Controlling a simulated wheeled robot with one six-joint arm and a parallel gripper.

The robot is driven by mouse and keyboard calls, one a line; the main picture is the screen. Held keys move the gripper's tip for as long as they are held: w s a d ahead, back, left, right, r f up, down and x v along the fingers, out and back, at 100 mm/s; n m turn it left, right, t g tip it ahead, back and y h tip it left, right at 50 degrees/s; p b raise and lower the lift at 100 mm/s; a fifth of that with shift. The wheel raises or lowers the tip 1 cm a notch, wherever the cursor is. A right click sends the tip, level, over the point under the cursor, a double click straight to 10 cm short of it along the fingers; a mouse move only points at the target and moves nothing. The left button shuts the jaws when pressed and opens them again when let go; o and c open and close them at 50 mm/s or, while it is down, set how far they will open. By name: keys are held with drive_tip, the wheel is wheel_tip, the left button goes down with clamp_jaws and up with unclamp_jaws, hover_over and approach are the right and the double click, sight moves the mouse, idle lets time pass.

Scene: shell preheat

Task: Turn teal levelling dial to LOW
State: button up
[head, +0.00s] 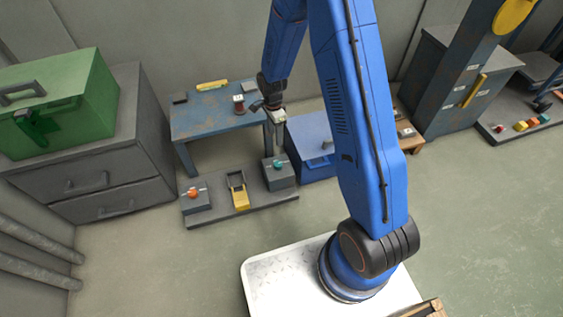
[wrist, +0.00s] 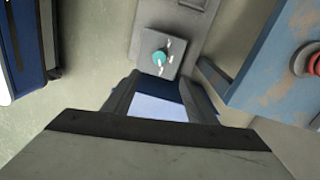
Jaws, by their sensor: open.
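The teal levelling dial (head: 278,163) sits on top of a small dark grey box (head: 281,179) at the right end of a low grey plinth. In the wrist view the dial (wrist: 160,57) is on a grey square plate with white marks around it; the lettering is too small to read. My gripper (head: 277,137) is above the dial and apart from it, pointing down. In the wrist view its two fingers (wrist: 160,92) are spread with an empty gap, and the dial shows beyond the tips.
The plinth (head: 250,209) also bears an orange dial (head: 193,192) and a yellow lever unit (head: 239,194). A blue box (head: 312,168) stands just right of the dial. The floor in front is clear.

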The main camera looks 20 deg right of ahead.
sight(277, 164)
drive_tip(key=f, duration=1.2)
drive_tip(key=s+f, duration=0.1)
drive_tip(key=f, duration=0.5)
drive_tip(key=shift+s+d+f, duration=0.1)
drive_tip(key=shift+d+f, duration=0.05)
drive_tip(key=shift+f, duration=0.1)
drive_tip(key=shift+c, duration=0.7)
drive_tip(key=c, duration=0.9)
